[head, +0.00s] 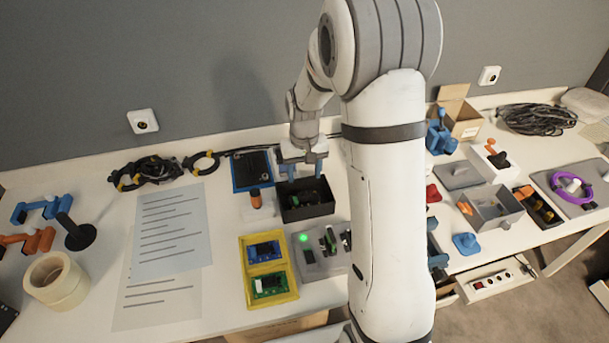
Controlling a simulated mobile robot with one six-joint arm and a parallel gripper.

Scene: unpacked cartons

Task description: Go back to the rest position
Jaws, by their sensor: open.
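My gripper (303,171) hangs at the back middle of the table, pointing down with its blue fingertips apart. It is over the back part of a small black box (308,215). Something dark lies in the box, too small to make out. I see nothing held between the fingers. My white arm rises in front of the table and hides part of its middle.
Left of the box stand an orange-topped piece (256,198) and a yellow tray (268,298) with circuit boards. Paper sheets (172,230) and a tape roll (57,280) lie left. A grey bin (491,208) and an open carton (462,118) stand right. The wall is close behind.

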